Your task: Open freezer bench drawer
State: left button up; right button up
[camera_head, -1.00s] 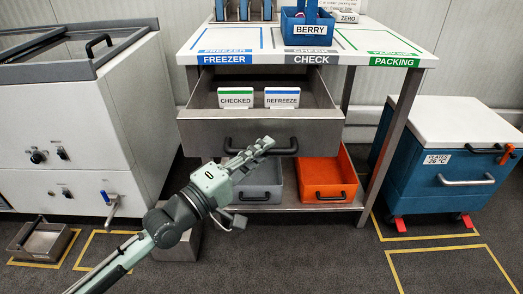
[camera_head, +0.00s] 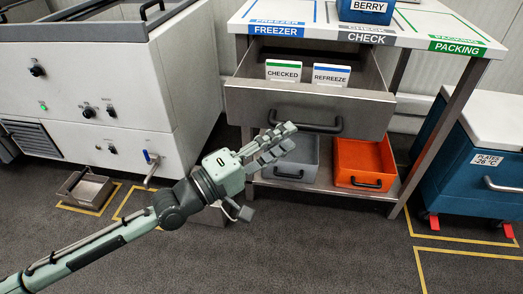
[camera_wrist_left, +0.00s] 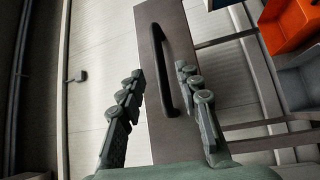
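The freezer bench drawer (camera_head: 310,105) is a grey metal drawer under the bench. It is pulled out, with its inside showing from above. Its dark bar handle (camera_head: 306,124) is on the front face and also shows in the left wrist view (camera_wrist_left: 172,70). My left gripper (camera_head: 288,133) is in front of the drawer, low by the left part of the handle. In the left wrist view my left gripper (camera_wrist_left: 160,74) has its fingers spread, with the handle appearing between and beyond them. I see no clear contact. My right gripper is not in view.
CHECKED (camera_head: 283,71) and REFREEZE (camera_head: 331,75) signs stand in the drawer. A grey bin (camera_head: 295,172) and an orange bin (camera_head: 362,160) sit on the shelf below. A white freezer cabinet (camera_head: 90,90) is at left, a blue chest (camera_head: 470,160) at right. Floor in front is clear.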

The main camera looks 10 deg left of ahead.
pick_arm(q)
jog(key=v, duration=0.5)
jog(key=shift+s+a, duration=0.25)
jog(key=shift+s, duration=0.1)
jog(key=shift+f, duration=0.1)
jog(key=a+f+m+g+y, duration=0.2)
jog(key=f+m+y, duration=0.15)
jog(key=f, duration=0.65)
jog(key=a+f+m+g+y, duration=0.1)
jog(key=a+f+m+y, duration=0.3)
jog(key=f, duration=0.6)
jog(key=s+a+f+m+g+y, duration=0.1)
jog(key=s+a+f+g+y, duration=0.6)
jog(key=s+a+f, duration=0.5)
jog(key=s+f+y, duration=0.1)
jog(key=s+f, duration=0.2)
jog(key=f, duration=0.1)
jog(key=shift+s+a+f, duration=0.2)
jog(key=shift+a+f, duration=0.05)
jog(key=shift+a, duration=0.1)
jog(key=shift+w+d+m, duration=0.1)
jog(key=shift+m, duration=0.15)
